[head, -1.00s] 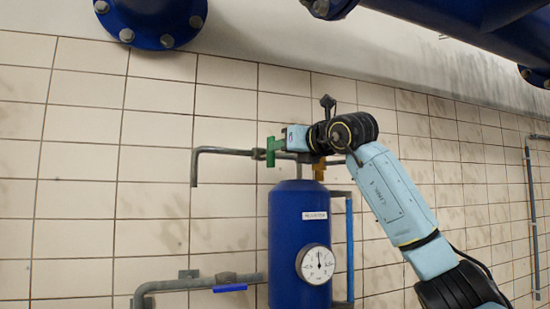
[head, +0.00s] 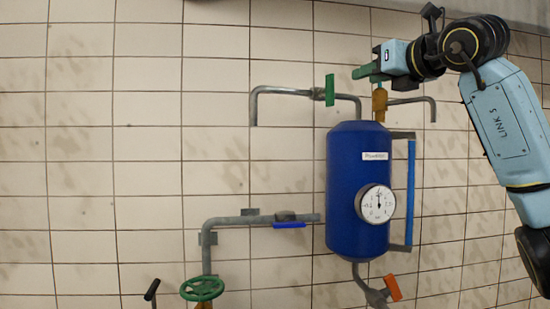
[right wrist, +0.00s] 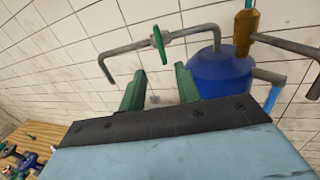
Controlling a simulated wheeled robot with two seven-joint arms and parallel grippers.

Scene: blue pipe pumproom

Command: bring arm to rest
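My right gripper (head: 360,72) is in front of the wall, up and to the right of a green valve handle (head: 329,89) on the upper grey pipe. In the right wrist view its two green fingers (right wrist: 159,86) stand apart with nothing between them, so it is open and empty. The green handle (right wrist: 160,44) shows there beyond the fingers, apart from them. My right arm (head: 505,115) comes in from the right, raised and bent. My left gripper is in neither view.
A blue tank (head: 345,200) with a round gauge (head: 378,203) is on the tiled wall. Lower are a blue lever (head: 289,225), a green handwheel (head: 202,289) and an orange handle (head: 393,287). A wooden surface (right wrist: 38,135) with several small items shows at lower left.

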